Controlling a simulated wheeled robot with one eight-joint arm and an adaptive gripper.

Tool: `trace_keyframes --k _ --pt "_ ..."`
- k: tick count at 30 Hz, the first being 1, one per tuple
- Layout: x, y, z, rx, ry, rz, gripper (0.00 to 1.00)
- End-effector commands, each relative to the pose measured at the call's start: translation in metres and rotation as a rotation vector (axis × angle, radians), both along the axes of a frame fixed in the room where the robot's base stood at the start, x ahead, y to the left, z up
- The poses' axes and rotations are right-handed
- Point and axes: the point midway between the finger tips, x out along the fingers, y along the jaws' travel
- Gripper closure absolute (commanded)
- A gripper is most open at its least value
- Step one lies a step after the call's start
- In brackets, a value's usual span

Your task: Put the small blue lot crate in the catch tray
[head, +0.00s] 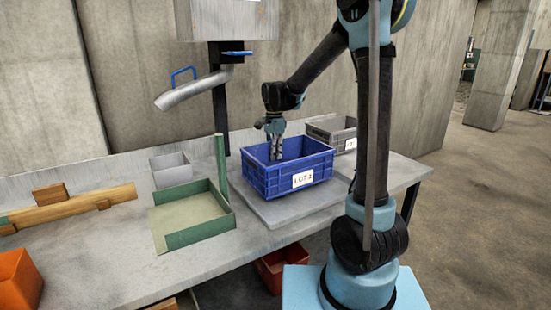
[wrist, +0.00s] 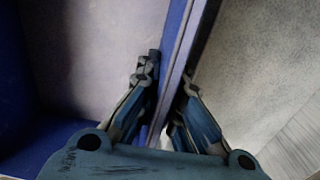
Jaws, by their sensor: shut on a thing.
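The blue lot crate (head: 293,178) has a white label on its front and sits on a low grey slab on the bench. My gripper (head: 277,155) reaches down at its back wall. In the wrist view my gripper (wrist: 165,95) has its fingers either side of a blue crate wall (wrist: 176,45) and is shut on it. The crate looks level; I cannot tell whether it is raised off the slab.
A grey crate (head: 335,130) stands close behind and right. A small grey box (head: 171,170), a green post (head: 221,165) and a metal chute (head: 195,88) are near the tray. Wooden pieces (head: 70,207) and an orange bin (head: 18,282) lie farther left.

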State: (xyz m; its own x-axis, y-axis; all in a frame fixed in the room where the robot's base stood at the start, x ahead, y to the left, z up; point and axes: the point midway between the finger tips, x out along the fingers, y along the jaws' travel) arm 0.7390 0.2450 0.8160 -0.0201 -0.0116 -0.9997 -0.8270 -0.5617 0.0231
Motion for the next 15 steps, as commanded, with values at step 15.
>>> trace_keyframes --k 15 --pt "-0.0001 -0.0001 -0.0146 0.000 0.000 0.000 0.90"
